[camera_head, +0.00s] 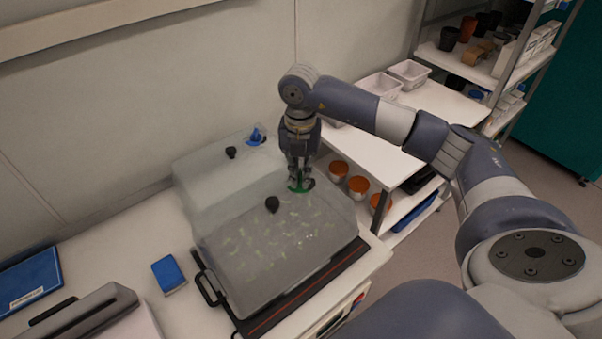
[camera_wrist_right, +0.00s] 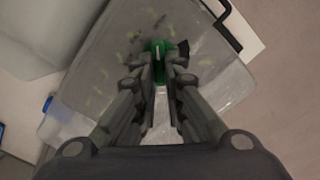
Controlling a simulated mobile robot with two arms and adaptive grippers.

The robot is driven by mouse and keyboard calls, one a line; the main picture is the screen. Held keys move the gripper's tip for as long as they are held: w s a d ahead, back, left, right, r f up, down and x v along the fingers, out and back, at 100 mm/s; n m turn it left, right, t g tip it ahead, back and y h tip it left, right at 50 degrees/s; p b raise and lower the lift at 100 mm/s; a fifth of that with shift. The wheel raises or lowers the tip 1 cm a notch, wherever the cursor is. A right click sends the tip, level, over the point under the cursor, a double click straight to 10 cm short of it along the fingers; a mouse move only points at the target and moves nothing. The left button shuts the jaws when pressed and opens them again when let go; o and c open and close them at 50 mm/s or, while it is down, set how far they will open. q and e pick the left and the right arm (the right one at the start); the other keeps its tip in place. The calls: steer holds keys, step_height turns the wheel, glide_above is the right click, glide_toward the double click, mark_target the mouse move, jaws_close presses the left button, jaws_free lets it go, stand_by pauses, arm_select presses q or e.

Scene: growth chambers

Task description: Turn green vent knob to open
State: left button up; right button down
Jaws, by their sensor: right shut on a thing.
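The green vent knob (camera_head: 299,186) sits on top of the nearer translucent growth chamber (camera_head: 262,285), at its far right corner. My right gripper (camera_head: 300,180) points straight down at it from above, with its fingers closed around the knob. In the right wrist view the green knob (camera_wrist_right: 158,48) shows between the fingertips of my gripper (camera_wrist_right: 160,62), with a pale line across its top. The fingers hide part of the knob. A black knob (camera_head: 272,204) stands on the same lid. My left gripper is in neither view.
A second translucent chamber (camera_head: 195,185) stands behind, with a blue knob (camera_head: 256,136) and a black knob (camera_head: 231,152). A blue box (camera_head: 169,274) lies on the bench at left. Orange-lidded jars (camera_head: 358,186) stand on a shelf at right.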

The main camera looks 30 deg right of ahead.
mark_target(301, 177)
stand_by(0.5)
steer(key=c, duration=1.7)
jaws_free()
step_height(301, 177, up, 12)
steer(key=shift+r, duration=0.1)
